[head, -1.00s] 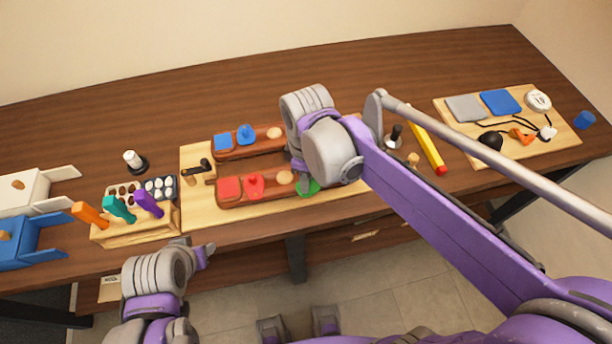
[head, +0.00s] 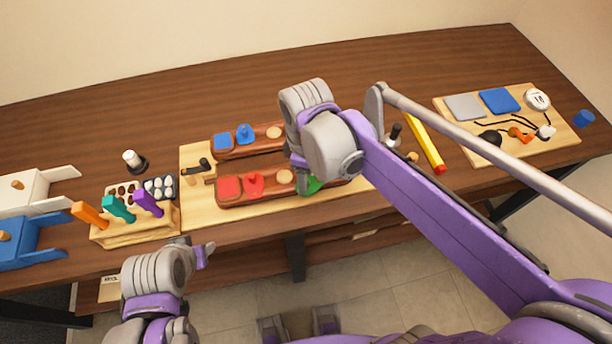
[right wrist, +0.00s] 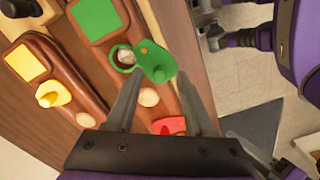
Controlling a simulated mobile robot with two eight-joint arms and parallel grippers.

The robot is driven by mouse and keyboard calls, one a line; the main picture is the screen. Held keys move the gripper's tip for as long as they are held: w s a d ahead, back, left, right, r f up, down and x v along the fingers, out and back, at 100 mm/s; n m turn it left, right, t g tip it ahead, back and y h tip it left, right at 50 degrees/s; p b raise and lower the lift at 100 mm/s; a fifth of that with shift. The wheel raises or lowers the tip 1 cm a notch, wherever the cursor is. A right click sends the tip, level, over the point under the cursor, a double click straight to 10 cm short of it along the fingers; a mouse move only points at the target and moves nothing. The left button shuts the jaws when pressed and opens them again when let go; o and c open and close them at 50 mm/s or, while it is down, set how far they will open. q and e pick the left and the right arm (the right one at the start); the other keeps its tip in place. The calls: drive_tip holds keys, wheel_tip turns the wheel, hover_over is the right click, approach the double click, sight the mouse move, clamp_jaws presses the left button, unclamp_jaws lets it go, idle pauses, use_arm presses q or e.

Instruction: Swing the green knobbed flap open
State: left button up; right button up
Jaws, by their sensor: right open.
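The green flap (right wrist: 148,54) shows in the right wrist view, with its green knob (right wrist: 161,73) at the outer end. The flap points off the side of its wooden strip, and a round recess with something greyish in it shows beside it. My right gripper (right wrist: 160,80) is open, with its fingertips on either side of the knob; contact cannot be told. In the head view the green flap (head: 314,185) is partly hidden behind the right gripper (head: 304,186). My left gripper (head: 208,252) is in front of the table edge, away from the flap; its opening is unclear.
A red flap (head: 254,184) lies left on the same strip, and a blue flap (head: 244,135) is on the strip behind. A yellow flap (right wrist: 50,94) shows in the right wrist view. A tool block (head: 150,225) stands left, a yellow bar (head: 425,140) right.

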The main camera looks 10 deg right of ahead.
wheel_tip(320, 180, up, 10)
drive_tip(key=shift+p, duration=0.35)
drive_tip(key=shift+f, duration=0.1)
drive_tip(key=s+d+f+m+t, duration=0.2)
drive_tip(key=s+d+f+m, duration=0.3)
drive_tip(key=f+m, duration=0.1)
drive_tip(key=s+d+f+m+t, duration=0.3)
drive_tip(key=f+m, duration=0.3)
drive_tip(key=f, duration=0.2)
drive_tip(key=shift+s+d+m, duration=0.3)
drive_tip(key=shift+s+d, duration=0.55)
